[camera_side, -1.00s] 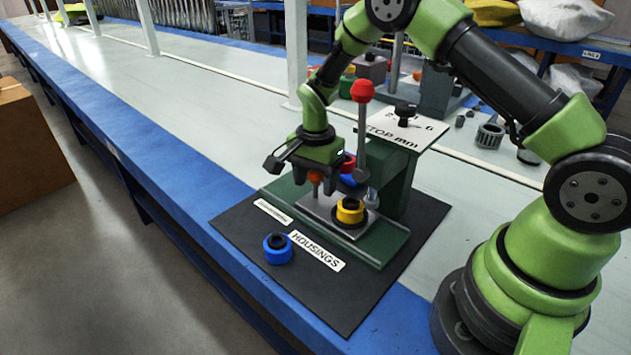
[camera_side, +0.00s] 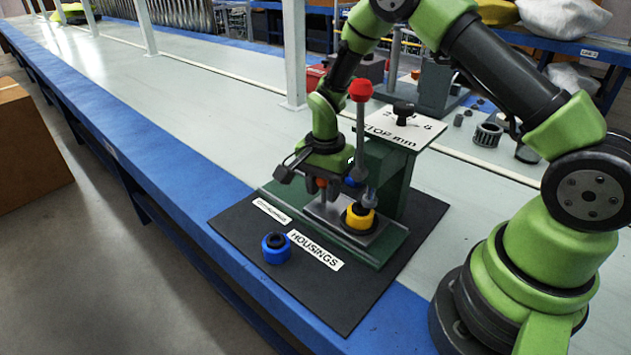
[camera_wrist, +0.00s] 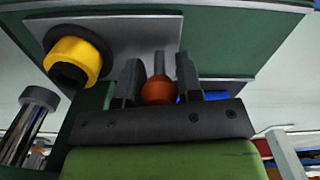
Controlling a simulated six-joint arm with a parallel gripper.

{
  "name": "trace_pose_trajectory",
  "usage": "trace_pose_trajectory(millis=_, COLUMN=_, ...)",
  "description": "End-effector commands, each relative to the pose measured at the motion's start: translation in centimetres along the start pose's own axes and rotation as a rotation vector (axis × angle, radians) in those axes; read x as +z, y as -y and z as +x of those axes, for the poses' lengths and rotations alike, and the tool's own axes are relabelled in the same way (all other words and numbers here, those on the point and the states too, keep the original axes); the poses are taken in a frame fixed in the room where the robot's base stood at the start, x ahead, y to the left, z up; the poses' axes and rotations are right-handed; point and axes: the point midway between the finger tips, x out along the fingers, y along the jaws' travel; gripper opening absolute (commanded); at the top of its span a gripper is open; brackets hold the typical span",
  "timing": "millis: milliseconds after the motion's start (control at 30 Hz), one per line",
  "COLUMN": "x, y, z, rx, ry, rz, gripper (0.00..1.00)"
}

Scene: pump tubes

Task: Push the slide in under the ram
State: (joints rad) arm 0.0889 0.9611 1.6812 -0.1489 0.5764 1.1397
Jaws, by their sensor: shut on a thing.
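The slide is a grey plate (camera_side: 326,210) on the green base of the press, also seen in the wrist view (camera_wrist: 150,33). A yellow housing with a dark ring (camera_side: 360,216) sits on it, also in the wrist view (camera_wrist: 78,58). My gripper (camera_side: 318,187) is shut on the slide's orange knob (camera_wrist: 158,91), with one finger on each side. The metal ram (camera_side: 369,198) appears just above and behind the yellow housing in the side view. In the wrist view the ram (camera_wrist: 30,122) shows to one side of the housing; their exact alignment cannot be told.
A lever with a red ball (camera_side: 361,90) stands upright beside my gripper. The stop plate (camera_side: 385,124) tops the green press column. A blue housing (camera_side: 277,248) stands on the black mat (camera_side: 330,300) near the HOUSINGS label (camera_side: 315,250). A blue part shows behind my gripper.

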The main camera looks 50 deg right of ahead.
Motion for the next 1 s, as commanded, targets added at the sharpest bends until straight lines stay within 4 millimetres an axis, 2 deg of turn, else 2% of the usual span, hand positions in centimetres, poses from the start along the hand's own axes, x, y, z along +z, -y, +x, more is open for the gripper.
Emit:
trace_pose_trajectory(millis=100, x=0.3, y=-1.4, z=0.0, rx=0.005, ry=0.002, rz=0.000, gripper=0.00)
trace_pose_trajectory(millis=200, x=0.4, y=-1.9, z=0.0, rx=0.005, ry=0.002, rz=0.000, gripper=0.00)
trace_pose_trajectory(millis=500, x=0.4, y=-2.1, z=0.0, rx=0.011, ry=0.005, rz=0.004, gripper=0.00)
trace_pose_trajectory(millis=533, x=0.4, y=-2.1, z=0.0, rx=0.011, ry=0.005, rz=0.004, gripper=0.38)
trace_pose_trajectory(millis=600, x=0.4, y=-2.1, z=0.0, rx=0.010, ry=0.004, rz=0.003, gripper=0.54)
trace_pose_trajectory(millis=633, x=0.4, y=-2.1, z=0.0, rx=0.010, ry=0.004, rz=0.003, gripper=0.57)
trace_pose_trajectory(millis=1000, x=0.4, y=-1.9, z=0.0, rx=0.004, ry=0.002, rz=0.001, gripper=0.57)
